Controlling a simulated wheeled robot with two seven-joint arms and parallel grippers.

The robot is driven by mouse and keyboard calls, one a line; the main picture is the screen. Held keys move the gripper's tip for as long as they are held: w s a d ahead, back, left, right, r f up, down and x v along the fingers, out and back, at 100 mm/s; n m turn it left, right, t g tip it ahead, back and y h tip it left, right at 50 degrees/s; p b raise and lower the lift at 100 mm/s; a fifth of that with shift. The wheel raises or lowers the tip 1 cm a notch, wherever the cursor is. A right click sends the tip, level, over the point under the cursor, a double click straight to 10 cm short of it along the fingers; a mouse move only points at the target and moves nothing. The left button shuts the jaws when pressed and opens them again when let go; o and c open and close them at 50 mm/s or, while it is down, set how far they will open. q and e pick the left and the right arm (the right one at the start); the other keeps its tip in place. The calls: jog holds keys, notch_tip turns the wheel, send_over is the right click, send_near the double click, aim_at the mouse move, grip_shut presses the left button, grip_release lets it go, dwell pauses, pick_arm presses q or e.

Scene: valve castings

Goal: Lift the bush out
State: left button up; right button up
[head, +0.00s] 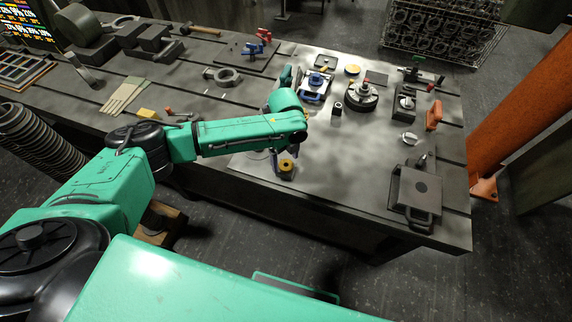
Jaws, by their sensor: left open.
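A yellow ring-shaped piece with a dark centre (286,165), which looks like the bush, sits in a small grey-blue holder (286,177) near the table's front edge. How deep it sits I cannot tell. My left arm reaches in from the left, its green forearm passing just behind this piece in the picture. My left gripper (279,156) is mostly hidden by the forearm; dark finger parts show close beside the yellow piece. It is open, and whether it touches the piece I cannot tell. My right gripper is not in view.
A blue fixture (312,96), a dark round chuck-like unit (361,96) and a small dark cylinder (337,108) stand behind. A grey plate with a handle (418,193) lies at the right. The table (345,160) is clear between. An orange post (520,100) stands beyond the right edge.

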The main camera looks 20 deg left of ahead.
pick_arm(q)
jog(key=shift+f, duration=0.8)
grip_shut()
jog(key=shift+w+r, duration=0.1)
notch_tip(320, 180, up, 20)
jog(key=b, duration=0.1)
